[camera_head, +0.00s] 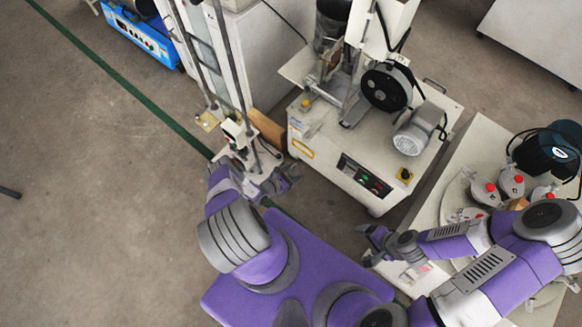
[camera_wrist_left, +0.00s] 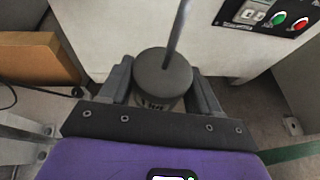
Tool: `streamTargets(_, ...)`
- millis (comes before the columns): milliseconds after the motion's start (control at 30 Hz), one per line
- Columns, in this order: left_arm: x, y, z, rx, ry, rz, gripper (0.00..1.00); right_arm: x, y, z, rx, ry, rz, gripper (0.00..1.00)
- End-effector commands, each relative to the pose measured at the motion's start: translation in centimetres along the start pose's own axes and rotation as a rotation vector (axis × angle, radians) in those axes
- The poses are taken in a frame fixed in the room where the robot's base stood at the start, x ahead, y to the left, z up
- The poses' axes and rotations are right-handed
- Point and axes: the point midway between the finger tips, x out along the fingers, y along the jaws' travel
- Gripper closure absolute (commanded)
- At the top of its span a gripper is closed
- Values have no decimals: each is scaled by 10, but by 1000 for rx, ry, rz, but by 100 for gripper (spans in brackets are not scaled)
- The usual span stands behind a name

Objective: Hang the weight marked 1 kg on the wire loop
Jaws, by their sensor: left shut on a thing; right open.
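My left gripper (camera_head: 280,180) is shut on a dark grey cylindrical weight (camera_wrist_left: 163,80), which sits between its two fingers in the left wrist view. A thin grey rod (camera_wrist_left: 178,35) rises from the weight's top; I cannot tell whether it belongs to the weight. Marking shows low on the weight's side, partly hidden and too small to read. In the head view the gripper is at the lower end of a frame with long upright rods (camera_head: 238,70). I cannot make out the wire loop. My right gripper (camera_head: 372,243) is open and empty beside the bench at right.
A white machine (camera_head: 330,165) with a motor and control buttons stands right of my left gripper. A bench (camera_head: 455,165) at right carries red-topped grey parts (camera_head: 511,180). A blue box (camera_head: 140,35) is at top left.

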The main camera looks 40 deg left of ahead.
Motion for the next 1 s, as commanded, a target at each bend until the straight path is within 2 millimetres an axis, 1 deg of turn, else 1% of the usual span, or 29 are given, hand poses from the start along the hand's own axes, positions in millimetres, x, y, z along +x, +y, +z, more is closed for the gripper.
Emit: streamTargets(1000, 50, 10, 18, 3, -6, 2, 100, 17, 6, -1, 0, 0, 0, 12)
